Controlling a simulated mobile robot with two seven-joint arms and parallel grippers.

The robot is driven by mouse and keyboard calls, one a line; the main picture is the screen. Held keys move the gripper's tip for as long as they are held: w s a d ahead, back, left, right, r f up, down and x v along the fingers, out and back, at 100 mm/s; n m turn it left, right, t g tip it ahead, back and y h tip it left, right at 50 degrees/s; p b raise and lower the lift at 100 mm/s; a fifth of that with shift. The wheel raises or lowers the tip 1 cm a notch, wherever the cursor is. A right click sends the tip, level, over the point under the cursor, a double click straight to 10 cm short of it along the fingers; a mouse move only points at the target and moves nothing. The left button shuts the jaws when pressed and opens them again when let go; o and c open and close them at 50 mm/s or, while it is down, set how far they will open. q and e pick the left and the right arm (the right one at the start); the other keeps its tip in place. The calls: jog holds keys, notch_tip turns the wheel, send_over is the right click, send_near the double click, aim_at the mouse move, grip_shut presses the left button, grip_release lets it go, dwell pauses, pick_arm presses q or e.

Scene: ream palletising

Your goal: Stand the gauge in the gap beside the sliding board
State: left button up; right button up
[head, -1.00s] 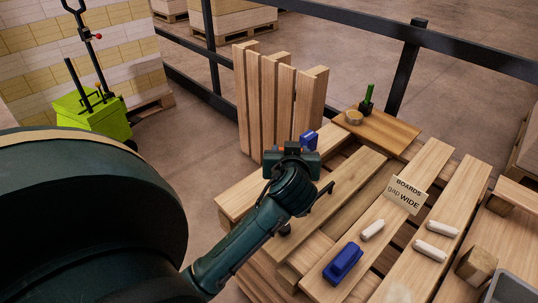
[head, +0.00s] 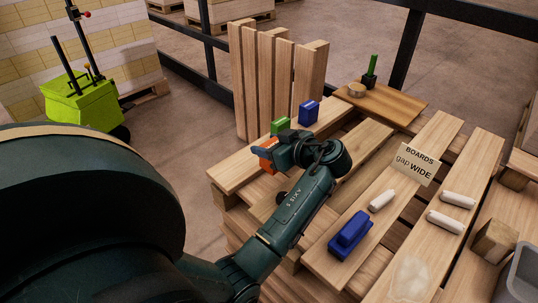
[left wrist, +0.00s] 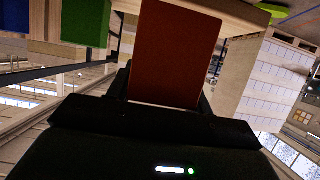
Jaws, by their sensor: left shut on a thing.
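My left gripper (head: 270,152) is shut on an orange block (head: 265,157), which fills the space between the fingers in the left wrist view (left wrist: 175,50). The block is at the near-left board's edge; whether it touches the board is unclear. A green block (head: 281,125) and a blue block (head: 308,112) stand behind it on that board. A larger blue piece with a raised grip (head: 350,235) lies on a front board. Pallet boards (head: 440,140) lie with gaps between them; which one slides I cannot tell. My right gripper is not in view.
A card (head: 415,164) reads "BOARDS gap WIDE". White rods (head: 445,221), a wooden block (head: 494,241) and a grey bin (head: 520,275) are at right. Upright planks (head: 280,75) stand behind. A small board (head: 400,108) holds a round tin and green-handled tool.

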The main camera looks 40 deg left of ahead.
pick_arm(q)
jog(key=shift+f, duration=1.9)
jog(key=shift+b, duration=0.3)
